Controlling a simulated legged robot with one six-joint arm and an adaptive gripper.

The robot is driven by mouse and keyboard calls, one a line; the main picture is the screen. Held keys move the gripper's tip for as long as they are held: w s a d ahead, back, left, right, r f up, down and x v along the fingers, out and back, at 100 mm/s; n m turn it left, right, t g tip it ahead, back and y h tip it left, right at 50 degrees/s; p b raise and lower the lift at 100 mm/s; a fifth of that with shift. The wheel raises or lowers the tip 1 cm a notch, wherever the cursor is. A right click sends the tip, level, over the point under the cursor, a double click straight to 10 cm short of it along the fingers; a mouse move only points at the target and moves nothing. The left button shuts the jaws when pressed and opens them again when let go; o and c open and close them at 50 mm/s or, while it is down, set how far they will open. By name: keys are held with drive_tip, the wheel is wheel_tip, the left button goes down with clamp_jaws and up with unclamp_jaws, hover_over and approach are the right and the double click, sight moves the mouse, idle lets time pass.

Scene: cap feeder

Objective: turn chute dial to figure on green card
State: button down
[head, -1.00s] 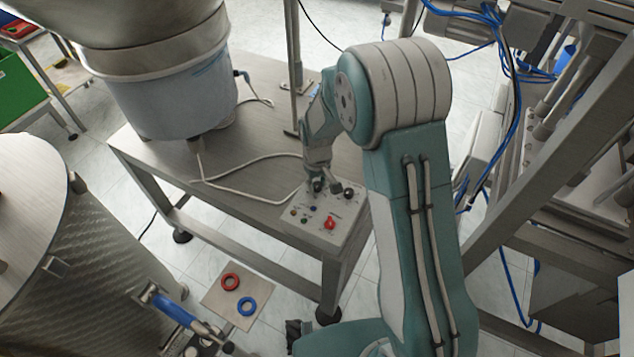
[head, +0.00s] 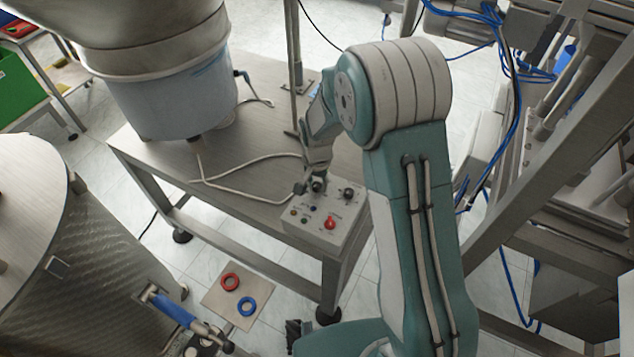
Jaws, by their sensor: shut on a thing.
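A grey control box (head: 292,229) sits on the near right end of the steel table. Two black dials are on its top: a left dial (head: 318,187) and a right dial (head: 348,194). My gripper (head: 311,187) points down at the left dial and is shut on it. The fingers partly cover this dial, and its pointer and figures are too small to read. I cannot tell from the lettering which dial is the chute dial. The right dial stands free. I see no green card in this view.
A red knob (head: 330,223) and several small coloured buttons are on the front part of the box. A large hopper (head: 170,95) stands over the table (head: 245,185), with a pale cable near the box. A metal drum (head: 75,265) is at left.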

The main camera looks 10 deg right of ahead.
sight(316, 184)
drive_tip(key=shift+w+m, duration=0.1)
drive_tip(key=shift+m, duration=1.4)
drive_tip(key=shift+c, duration=2)
unclamp_jaws()
drive_tip(key=shift+a, duration=0.1)
wheel_tip(316, 184, up, 12)
